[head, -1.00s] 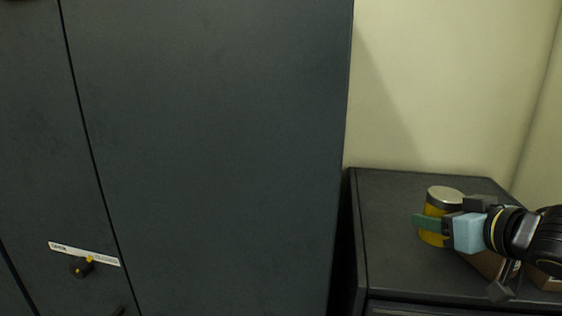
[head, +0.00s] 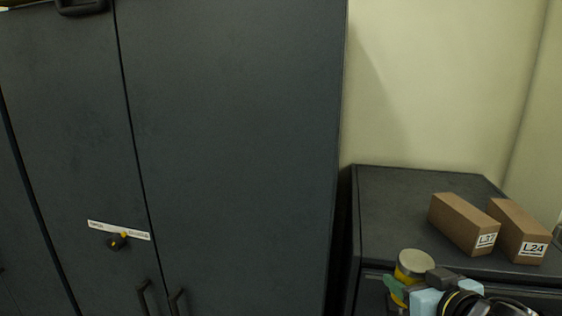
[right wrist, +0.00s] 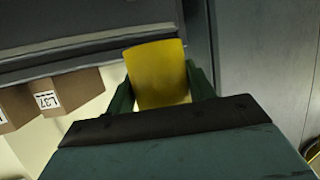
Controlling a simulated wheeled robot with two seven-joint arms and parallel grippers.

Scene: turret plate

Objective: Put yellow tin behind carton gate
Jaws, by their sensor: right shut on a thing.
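The yellow tin (head: 414,264) with a silvery lid is held by my right gripper (head: 402,287) near the bottom of the head view, overlapping the front edge of the low cabinet. In the right wrist view the tin (right wrist: 158,75) sits between the green fingers, which are shut on it. The carton gate is two brown cartons on the cabinet top, one marked L37 (head: 461,222) and one marked L24 (head: 519,230), with a narrow gap between them. The tin is left of and nearer than both cartons. My left gripper is out of view.
The low dark cabinet top (head: 385,205) is bare left of the cartons and behind them. A tall dark cabinet (head: 240,150) stands to its left. A pale wall (head: 440,90) rises behind.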

